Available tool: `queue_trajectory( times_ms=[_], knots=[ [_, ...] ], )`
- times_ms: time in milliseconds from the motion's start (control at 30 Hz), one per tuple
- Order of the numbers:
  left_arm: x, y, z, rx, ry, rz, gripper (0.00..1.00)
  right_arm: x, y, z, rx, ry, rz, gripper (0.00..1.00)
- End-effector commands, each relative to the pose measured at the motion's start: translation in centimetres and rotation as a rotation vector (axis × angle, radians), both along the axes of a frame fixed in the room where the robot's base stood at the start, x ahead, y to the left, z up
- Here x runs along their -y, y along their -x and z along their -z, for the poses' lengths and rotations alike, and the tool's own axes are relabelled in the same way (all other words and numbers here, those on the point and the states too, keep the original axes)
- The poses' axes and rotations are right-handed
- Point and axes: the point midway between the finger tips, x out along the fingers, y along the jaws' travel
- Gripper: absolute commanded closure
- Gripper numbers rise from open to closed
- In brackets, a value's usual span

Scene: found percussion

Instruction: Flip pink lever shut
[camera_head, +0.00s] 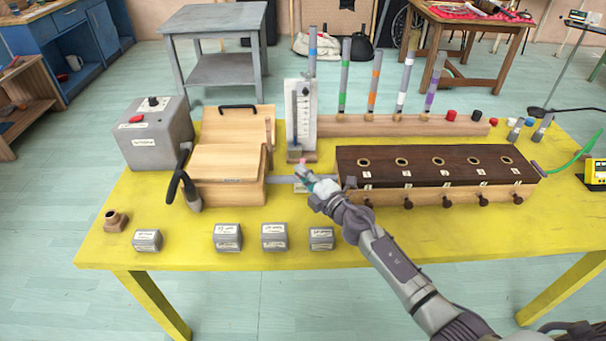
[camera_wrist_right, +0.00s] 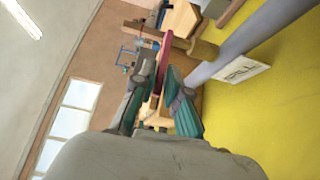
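The pink lever (camera_head: 302,162) shows only as a small pink bit at the tip of my right gripper (camera_head: 306,173) in the head view. In the right wrist view the lever (camera_wrist_right: 164,56) is a dark pink bar running between the two teal-padded fingers of the right gripper (camera_wrist_right: 161,76). Whether both fingers press on it is not clear. A grey pipe (camera_head: 284,180) with a white label lies beside the gripper; the pipe (camera_wrist_right: 240,42) passes to the right of the fingers in the wrist view. My left gripper is not in view.
A wooden bellows box (camera_head: 228,193) stands left of the gripper, a dark-topped wooden chest (camera_head: 435,158) right. An upright white gauge (camera_head: 300,110) stands just behind. Several small grey blocks (camera_head: 274,237) line the yellow table's front (camera_head: 190,257). The front right tabletop is clear.

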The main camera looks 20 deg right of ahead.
Motion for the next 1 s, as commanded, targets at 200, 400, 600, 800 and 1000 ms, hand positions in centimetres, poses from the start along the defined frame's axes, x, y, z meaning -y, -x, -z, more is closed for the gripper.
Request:
queue_trajectory(
  times_ms=[200,400,600,800,1000],
  knots=[
    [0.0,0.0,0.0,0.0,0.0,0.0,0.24,0.0,0.0,0.0,0.0,0.0,0.0,1.0],
    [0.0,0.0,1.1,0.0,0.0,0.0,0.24,0.7,0.0,0.3,0.001,0.005,-0.075,1.0],
    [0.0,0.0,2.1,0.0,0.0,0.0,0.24,1.1,0.2,0.2,0.0,0.003,-0.188,1.0],
    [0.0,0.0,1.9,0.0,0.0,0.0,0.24,1.1,0.3,0.0,-0.001,-0.001,-0.197,1.0],
    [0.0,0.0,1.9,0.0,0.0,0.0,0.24,1.1,0.3,0.0,-0.001,0.0,-0.197,0.75]
  ],
)
